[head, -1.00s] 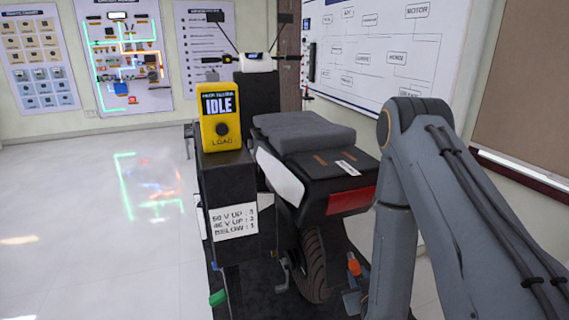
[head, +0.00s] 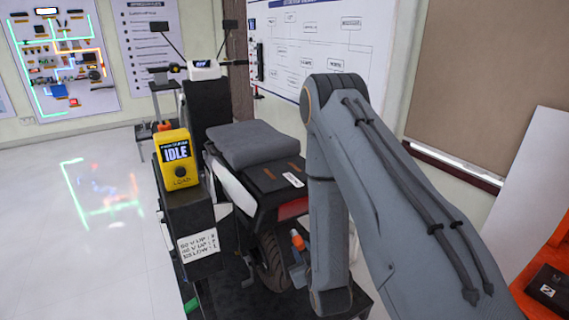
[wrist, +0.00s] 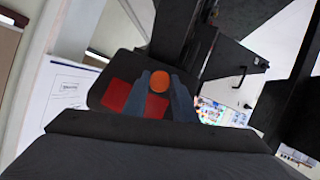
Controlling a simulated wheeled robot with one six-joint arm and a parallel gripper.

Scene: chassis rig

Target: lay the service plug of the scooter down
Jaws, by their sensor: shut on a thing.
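The scooter (head: 252,145) stands on a dark platform, with its dark seat and rear toward me. The service plug is an orange-ended piece (head: 297,240) low behind the scooter, beside my upright arm link. My gripper (wrist: 157,88) is shut on the plug; in the wrist view the plug's round orange end (wrist: 158,80) sits between the two grey-blue fingers. The rest of the plug is hidden by the fingers. A dark panel with red patches lies behind it in that view. The plug appears apart from the scooter's rear wheel.
A yellow tester (head: 176,158) reading IDLE sits on a black stand (head: 186,215) left of the scooter. An orange surface (head: 557,240) bearing a black item (head: 552,287) shows at the right edge. Pale floor at left is clear.

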